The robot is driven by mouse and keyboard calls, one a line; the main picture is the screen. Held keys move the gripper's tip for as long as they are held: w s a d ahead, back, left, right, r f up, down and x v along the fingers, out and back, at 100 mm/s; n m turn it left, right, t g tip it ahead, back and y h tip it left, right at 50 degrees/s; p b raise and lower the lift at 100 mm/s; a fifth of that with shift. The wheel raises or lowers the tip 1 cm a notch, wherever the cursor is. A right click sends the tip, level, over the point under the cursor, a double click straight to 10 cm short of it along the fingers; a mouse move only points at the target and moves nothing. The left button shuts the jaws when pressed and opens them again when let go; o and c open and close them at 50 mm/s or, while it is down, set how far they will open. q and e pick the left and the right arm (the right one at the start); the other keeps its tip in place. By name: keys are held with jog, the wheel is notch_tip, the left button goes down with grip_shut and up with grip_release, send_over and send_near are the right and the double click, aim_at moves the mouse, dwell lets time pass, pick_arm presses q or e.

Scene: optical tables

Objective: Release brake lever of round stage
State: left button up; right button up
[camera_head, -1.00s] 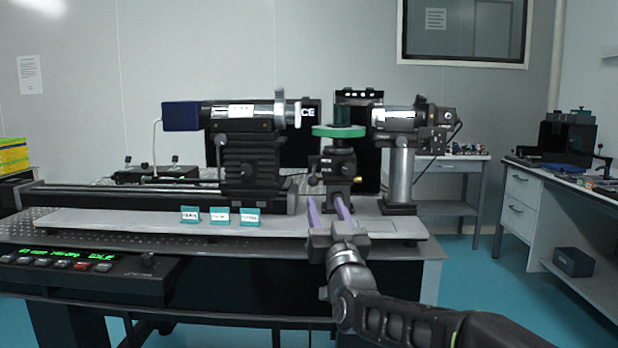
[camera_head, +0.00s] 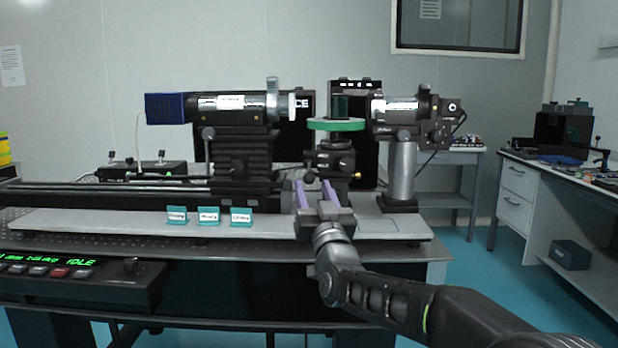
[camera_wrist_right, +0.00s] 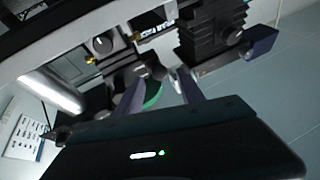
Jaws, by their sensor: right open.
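The round stage has a green ring (camera_head: 336,125) on top of a black mount (camera_head: 336,162), standing on the bench between two horizontal barrels. Small knobs and a brass screw show on the mount. I cannot tell for sure which small part is the brake lever. My right gripper (camera_head: 315,187) is in front of the mount, its two purple fingers apart, with nothing held. In the right wrist view, the open fingers (camera_wrist_right: 162,72) point toward the mount (camera_wrist_right: 115,48), seen tilted, with the green ring (camera_wrist_right: 153,96) partly behind them. My left gripper is not in view.
A left barrel with a blue end (camera_head: 166,108) sits on a black stand. A right barrel stands on a silver post (camera_head: 402,170). Three small labelled blocks (camera_head: 209,216) stand on the light plate (camera_head: 110,222). A control box (camera_head: 85,275) is at front left.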

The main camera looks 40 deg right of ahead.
aim_at(311, 181)
jog(key=x, duration=0.5)
grip_shut()
dwell(0.4)
